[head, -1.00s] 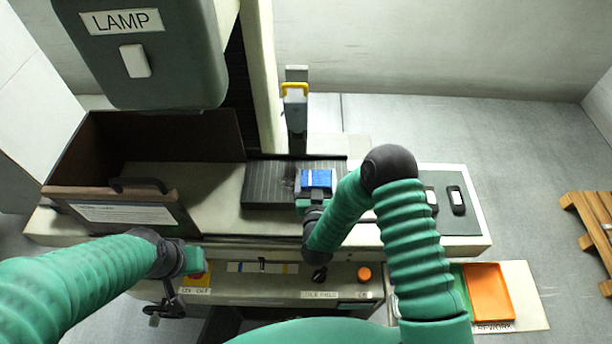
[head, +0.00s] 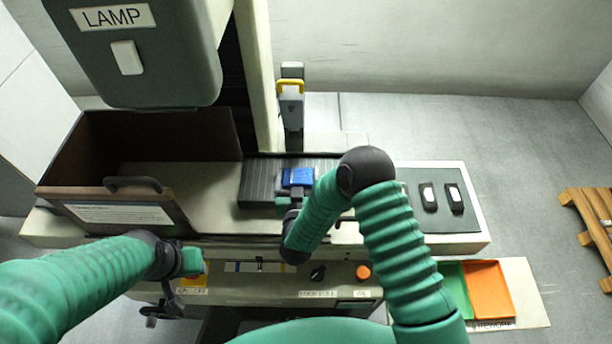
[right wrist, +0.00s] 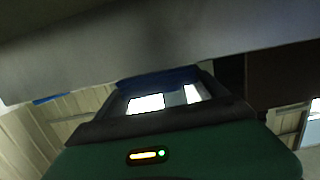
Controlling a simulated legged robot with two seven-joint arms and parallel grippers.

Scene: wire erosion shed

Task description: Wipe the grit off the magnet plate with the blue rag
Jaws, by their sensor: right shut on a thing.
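The magnet plate (head: 258,183) is a dark, finely lined slab on the machine bed in the head view. The blue rag (head: 299,176) lies over its middle part. My right gripper (head: 294,192) is shut on the rag from the front side, at the plate's surface. In the right wrist view, blue cloth (right wrist: 160,78) shows as a strip between the fingers, mostly hidden. I cannot make out grit on the bare part left of the rag. My left gripper (head: 190,264) is at the front panel, by a yellow label; its jaws are unclear.
A brown guard box (head: 110,195) with a handle stands left of the plate. A yellow-handled grey post (head: 291,105) rises behind it. A dark mat (head: 455,213) with black-and-white pieces lies right. Green and orange trays (head: 490,290) are at front right. The lamp housing (head: 145,60) hangs above left.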

